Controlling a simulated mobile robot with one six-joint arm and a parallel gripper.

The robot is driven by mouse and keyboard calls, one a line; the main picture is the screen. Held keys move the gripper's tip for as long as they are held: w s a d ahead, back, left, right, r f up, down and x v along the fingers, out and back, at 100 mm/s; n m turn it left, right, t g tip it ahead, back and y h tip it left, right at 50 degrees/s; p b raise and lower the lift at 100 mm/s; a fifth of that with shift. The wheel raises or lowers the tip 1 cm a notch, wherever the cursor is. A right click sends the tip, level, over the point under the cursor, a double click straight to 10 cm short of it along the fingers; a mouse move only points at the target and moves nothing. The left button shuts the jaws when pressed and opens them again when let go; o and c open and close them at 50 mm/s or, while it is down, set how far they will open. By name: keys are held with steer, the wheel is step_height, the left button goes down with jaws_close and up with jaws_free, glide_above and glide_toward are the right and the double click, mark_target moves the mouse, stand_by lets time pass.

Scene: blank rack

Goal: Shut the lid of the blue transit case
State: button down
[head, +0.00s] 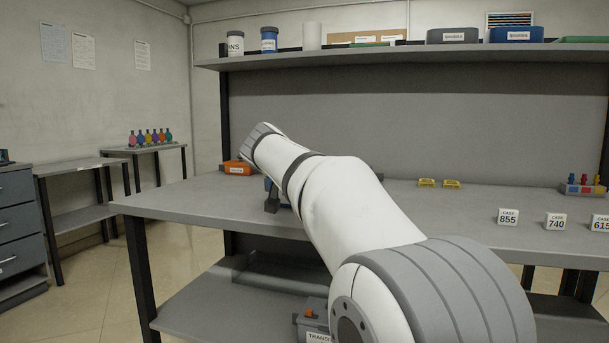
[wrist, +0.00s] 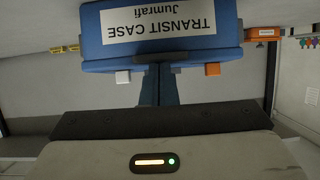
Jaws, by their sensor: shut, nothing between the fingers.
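The blue transit case (wrist: 160,50) fills the top middle of the wrist view, its white label reading TRANSIT CASE upside down. A white tab (wrist: 123,76) and an orange tab (wrist: 212,69) sit along its lower pictured edge. In the head view only a sliver of blue shows behind my arm on the bench. I cannot tell the lid's position. My gripper (wrist: 158,84) is shut and empty, its fingertips right at the case's labelled side; contact is not clear. In the head view the arm mostly hides the gripper.
An orange case (head: 238,168) stands on the bench (head: 190,195) to the left, near the blue one. A grey case (head: 315,328) is below. A loaded shelf (head: 350,57) hangs above.

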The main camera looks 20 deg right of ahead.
steer(key=shift+w+d+f+g, duration=0.1)
steer(key=shift+d+f+g, duration=0.05)
steer(key=shift+f, duration=0.35)
steer(key=shift+w+d+f+g, duration=0.1)
steer(key=shift+f+g, duration=0.05)
steer(key=shift+f, duration=0.35)
steer(key=shift+r, duration=0.2)
step_height(320, 180, up, 5)
steer(key=p, duration=0.3)
steer(key=s+a+f, duration=0.3)
steer(key=s+a, duration=0.3)
steer(key=s, duration=0.2)
steer(key=s+a+r+n+g+y+p, duration=0.1)
steer(key=s+n+g+y+p, duration=0.2)
steer(key=s+p, duration=1)
steer(key=s+a+r+n+g+y+p, duration=0.1)
steer(key=s+n+g+y+p, duration=0.3)
steer(key=s+p, duration=1)
steer(key=a+g+p, duration=0.1)
steer(key=p, duration=0.6)
steer(key=shift+a+r+y, duration=0.15)
steer(key=shift+a+y, duration=0.05)
steer(key=shift+y, duration=0.2)
steer(key=shift+s, duration=0.2)
